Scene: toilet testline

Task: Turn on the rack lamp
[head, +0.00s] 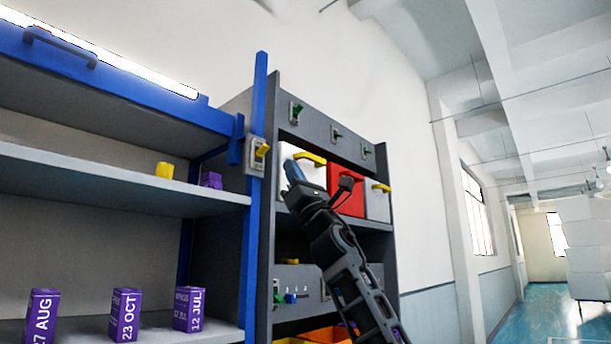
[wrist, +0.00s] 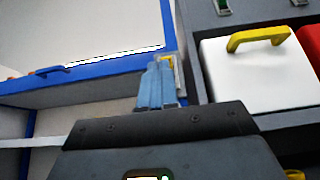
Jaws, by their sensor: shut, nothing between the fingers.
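The rack lamp (head: 120,53) is a long strip along the top of the blue-framed rack and looks bright white. Its edge also shows as a thin white line in the wrist view (wrist: 115,56). A switch (head: 257,155) with a yellow lever is on the rack's blue post. My gripper (head: 292,170) has blue fingers, which appear right of the switch in the head view. In the wrist view the shut, empty fingers (wrist: 160,82) partly cover the switch (wrist: 171,63). I cannot tell whether they touch it.
The grey cabinet beside the rack has green-lever switches (head: 296,111) and holds a white box (head: 310,168) and a red box (head: 347,193) close to my gripper. Purple boxes (head: 125,315) and a yellow item (head: 165,170) stand on the rack shelves.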

